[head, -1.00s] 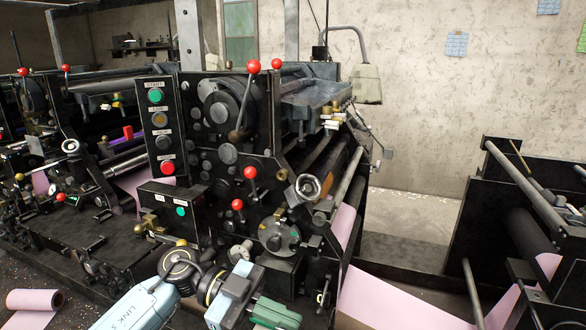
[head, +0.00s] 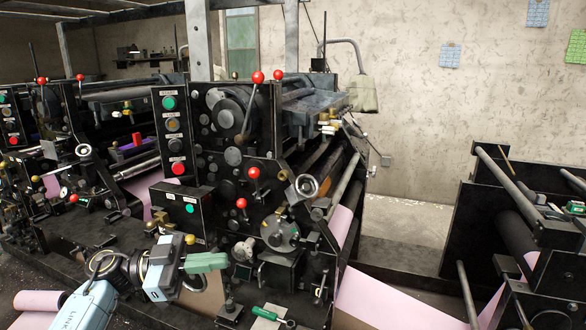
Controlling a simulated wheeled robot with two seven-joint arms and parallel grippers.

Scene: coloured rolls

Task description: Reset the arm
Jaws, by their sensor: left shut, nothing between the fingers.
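My left arm comes in from the lower left, with its pale blue link and black wrist joint low in the head view. My left gripper (head: 222,260) has green fingers, pointing right, in front of the lower part of the black printing machine (head: 195,237). The fingers are shut and nothing shows between them. The gripper appears clear of the machine's levers and knobs. My right gripper is not in view.
A control panel with coloured buttons (head: 173,125) and red-knobbed levers (head: 254,173) stand behind the gripper. A green-handled item (head: 265,314) lies low in front. Pink paper (head: 385,303) runs at the lower right. A pink roll (head: 38,300) lies at lower left.

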